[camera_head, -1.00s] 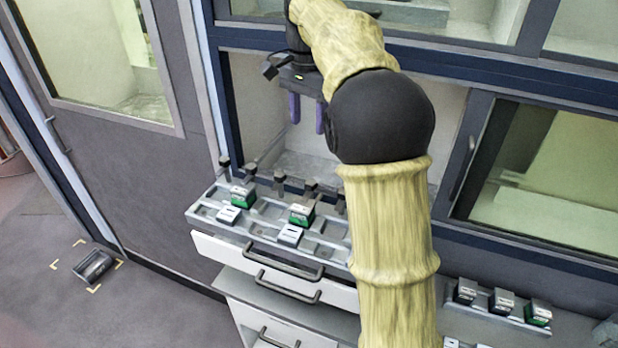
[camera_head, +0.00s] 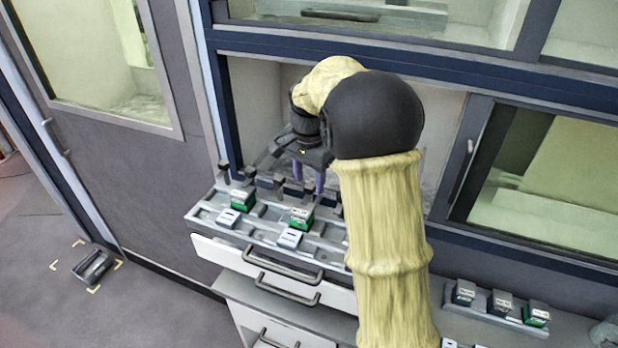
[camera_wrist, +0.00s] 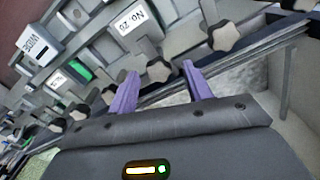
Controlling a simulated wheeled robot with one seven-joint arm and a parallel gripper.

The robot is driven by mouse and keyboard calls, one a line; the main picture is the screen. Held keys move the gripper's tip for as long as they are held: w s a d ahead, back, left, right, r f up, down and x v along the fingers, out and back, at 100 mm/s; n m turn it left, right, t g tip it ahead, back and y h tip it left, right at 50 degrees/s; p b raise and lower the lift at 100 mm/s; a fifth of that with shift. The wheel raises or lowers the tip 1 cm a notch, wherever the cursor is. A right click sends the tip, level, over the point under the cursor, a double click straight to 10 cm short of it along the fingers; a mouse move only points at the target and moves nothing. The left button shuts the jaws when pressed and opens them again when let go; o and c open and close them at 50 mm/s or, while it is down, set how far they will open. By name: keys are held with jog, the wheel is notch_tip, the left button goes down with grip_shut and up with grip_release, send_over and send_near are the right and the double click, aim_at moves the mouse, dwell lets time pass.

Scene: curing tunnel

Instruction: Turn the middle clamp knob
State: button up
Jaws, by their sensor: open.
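The clamp knobs stand in a row along the back edge of a grey fixture tray (camera_head: 268,237). In the wrist view they are dark and star-shaped; one knob (camera_wrist: 159,71) shows between my fingertips, with another knob (camera_wrist: 224,36) to its right and several to its lower left. I cannot tell for certain which is the middle one. My gripper (camera_head: 309,184) is open, its purple fingers pointing down at the knob row. In the wrist view my gripper (camera_wrist: 160,70) has its fingertips on either side of that knob; contact is not clear.
Green-and-white blocks (camera_head: 301,216) and white label blocks (camera_head: 289,238) sit in the tray. A drawer front with a dark handle (camera_head: 284,264) is below it. A window frame (camera_head: 340,42) runs above my arm. A small rack (camera_head: 490,315) stands at lower right.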

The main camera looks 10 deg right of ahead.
jog(key=shift+s+a+f, duration=0.1)
jog(key=shift+a+f, duration=0.1)
jog(key=shift+f, duration=0.3)
jog(key=shift+s+d, duration=0.1)
